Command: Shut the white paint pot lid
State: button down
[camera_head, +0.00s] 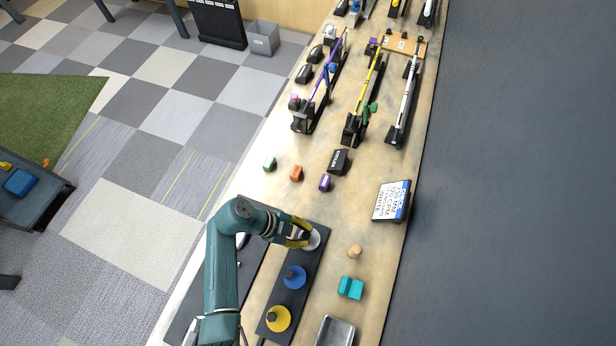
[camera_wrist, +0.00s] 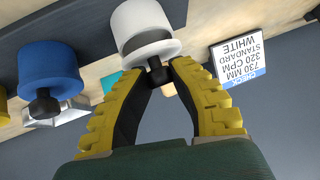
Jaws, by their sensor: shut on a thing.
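The white paint pot (camera_head: 314,239) stands at the far end of a dark rack (camera_head: 309,267), partly hidden by my gripper. In the wrist view the white pot (camera_wrist: 143,20) shows large, with a black knob (camera_wrist: 157,74) on its lid. A dark band runs across the white near the lid; I cannot tell if it is a gap. My gripper (camera_head: 308,235) reaches in from the left, and its yellow fingers (camera_wrist: 160,75) are closed on the black knob.
A blue pot (camera_head: 293,277) and a yellow pot (camera_head: 279,318) stand on the same rack. A sign (camera_head: 391,201), a small wooden piece (camera_head: 354,251), a teal block (camera_head: 350,287) and a metal tray (camera_head: 336,332) lie to the right. Clubs in stands occupy the far bench.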

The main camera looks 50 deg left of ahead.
jog(key=shift+s+a+f+t+h+b, duration=0.15)
jog(key=shift+f+t+h+b, duration=0.35)
jog(key=shift+b, duration=0.7)
jog(key=shift+s+a+f+t+h+b, duration=0.1)
jog(key=shift+a+f+t+h+b, duration=0.15)
jog(key=shift+h+b, duration=0.7)
jog(key=shift+r+y, duration=0.2)
jog(key=shift+y, duration=0.05)
jog(key=c, duration=0.9)
grip_release()
jog(key=shift+w+d, duration=0.1)
jog(key=shift+o, duration=0.2)
jog(key=v, duration=1.2)
jog(key=shift+w+f, duration=0.1)
jog(key=shift+w, duration=0.05)
